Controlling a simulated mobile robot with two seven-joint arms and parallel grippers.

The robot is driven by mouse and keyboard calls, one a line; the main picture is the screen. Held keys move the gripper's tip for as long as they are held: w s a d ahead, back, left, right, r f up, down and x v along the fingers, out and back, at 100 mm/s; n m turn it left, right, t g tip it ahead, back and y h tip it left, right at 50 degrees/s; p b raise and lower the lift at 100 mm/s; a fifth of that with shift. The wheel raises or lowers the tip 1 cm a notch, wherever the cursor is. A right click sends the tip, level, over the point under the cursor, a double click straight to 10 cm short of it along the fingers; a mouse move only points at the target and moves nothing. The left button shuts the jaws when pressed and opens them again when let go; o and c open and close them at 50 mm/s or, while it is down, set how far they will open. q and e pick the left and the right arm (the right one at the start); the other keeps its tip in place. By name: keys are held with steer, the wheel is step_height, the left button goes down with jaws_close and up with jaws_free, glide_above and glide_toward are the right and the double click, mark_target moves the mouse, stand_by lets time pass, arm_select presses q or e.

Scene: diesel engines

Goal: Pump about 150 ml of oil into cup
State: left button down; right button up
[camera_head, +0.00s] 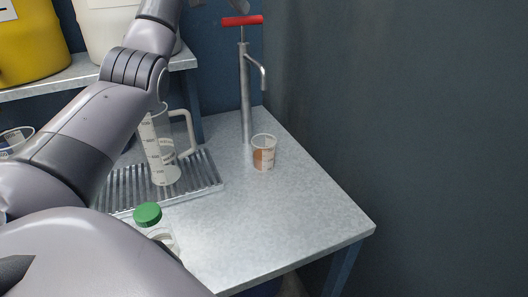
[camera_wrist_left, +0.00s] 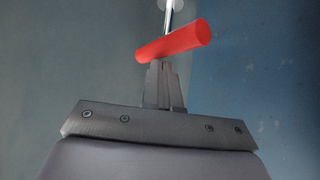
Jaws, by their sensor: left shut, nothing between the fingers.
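The hand pump (camera_head: 246,95) stands upright at the back of the metal bench, with a red T-handle (camera_head: 242,20) on a thin rod. Its curved spout (camera_head: 262,75) points down above a small clear measuring cup (camera_head: 264,153). The cup has a brownish area inside or on its wall; I cannot tell its level. My left gripper (camera_head: 238,5) is mostly out of the top of the head view, just above the handle. In the left wrist view its fingers (camera_wrist_left: 163,68) are shut and empty, tips at the red handle (camera_wrist_left: 175,42); contact is unclear. My right gripper is not in view.
A clear jug (camera_head: 158,150) stands on a ribbed drip tray (camera_head: 205,180). A green-capped bottle (camera_head: 148,215) is partly hidden by my arm. A yellow container (camera_head: 30,45) sits on a shelf at left. Free bench surface (camera_head: 300,205) lies front right; a dark wall is at right.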

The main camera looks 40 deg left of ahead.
arm_select(q)
steer(key=shift+r+p, duration=2.05)
steer(key=shift+r, duration=0.05)
step_height(320, 180, up, 3)
steer(key=shift+f+p, duration=0.15)
steer(key=shift+p, duration=0.85)
steer(key=shift+f, duration=0.1)
steer(key=shift+f+b, duration=1.4)
steer(key=shift+f, duration=0.6)
steer(key=shift+f+b, duration=0.3)
steer(key=shift+f, duration=0.1)
steer(key=shift+r, duration=0.1)
